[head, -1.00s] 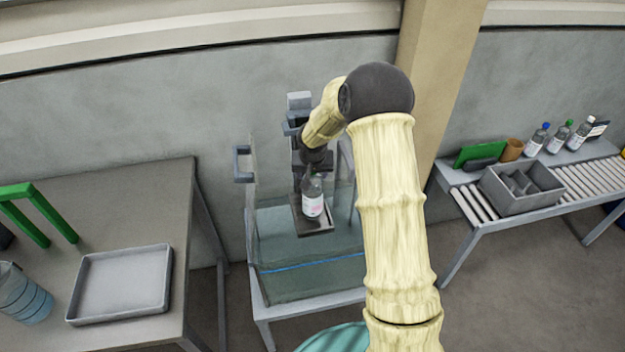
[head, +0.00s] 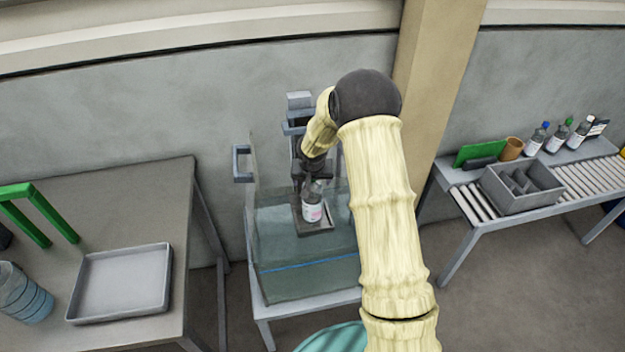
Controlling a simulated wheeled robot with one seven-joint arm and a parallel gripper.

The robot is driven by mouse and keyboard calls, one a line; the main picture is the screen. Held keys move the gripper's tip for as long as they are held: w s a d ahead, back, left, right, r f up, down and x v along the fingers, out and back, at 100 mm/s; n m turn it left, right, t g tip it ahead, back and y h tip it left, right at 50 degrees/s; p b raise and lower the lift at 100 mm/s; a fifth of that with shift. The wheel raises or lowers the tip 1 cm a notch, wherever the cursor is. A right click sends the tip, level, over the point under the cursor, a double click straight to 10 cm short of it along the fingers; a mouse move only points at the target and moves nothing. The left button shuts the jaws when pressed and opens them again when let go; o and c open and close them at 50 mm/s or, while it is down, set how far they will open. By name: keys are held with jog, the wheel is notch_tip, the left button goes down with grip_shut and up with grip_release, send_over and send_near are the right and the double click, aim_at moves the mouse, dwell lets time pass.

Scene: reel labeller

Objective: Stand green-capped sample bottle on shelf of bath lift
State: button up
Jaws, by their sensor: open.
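A clear sample bottle with a white and pink label (head: 312,211) stands roughly upright on the dark shelf of the bath lift (head: 325,231), within the glass-walled water bath (head: 290,280). My gripper (head: 308,181) is open at the bottle's upper part, coming from above and slightly left. The gripper hides the bottle's top, so its cap colour cannot be seen. I cannot tell whether the fingers touch it. Another bottle, with a green cap (head: 558,138), stands on the right bench.
A blue-capped bottle (head: 536,139) and a white-capped bottle (head: 581,133) stand beside it, behind a grey divided bin (head: 522,200) and rollers. The lift column rises behind my gripper.

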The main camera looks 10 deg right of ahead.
jog(key=shift+r, duration=0.1)
jog(key=b+v, duration=0.1)
jog(key=v, duration=1.1)
jog(key=shift+s, duration=0.1)
jog(key=s+r+n+g, duration=0.1)
jog(key=s+n, duration=0.1)
jog(key=s, duration=2.3)
jog(key=shift+s+d+r+g+y, duration=0.15)
jog(key=shift+d+r+g+y, duration=0.15)
jog(key=shift+d+g+y, duration=0.1)
